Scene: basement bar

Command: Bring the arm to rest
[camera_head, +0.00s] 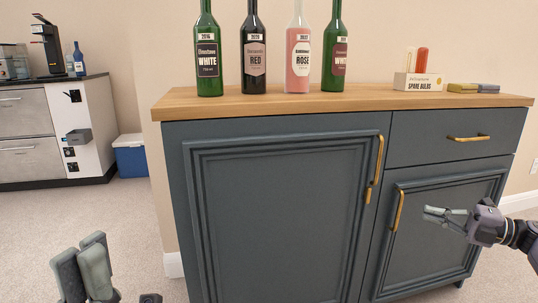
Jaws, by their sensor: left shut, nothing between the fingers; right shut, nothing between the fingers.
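My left gripper (80,250) is at the lower left, over the carpet, with its fingers pointing up. It is shut and empty, and its arm is mostly out of view below the frame. My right gripper (432,213) comes in from the right edge with its fingers pointing left. It is shut and empty, in front of the right cabinet door (445,240). Its fingertips show to the right of that door's brass handle (398,210); I cannot tell how far in front of the door they are.
A blue-grey cabinet (275,210) with a wooden top (380,101) fills the middle and right. Carpet (60,215) is clear at left, before a counter and blue cooler (130,157).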

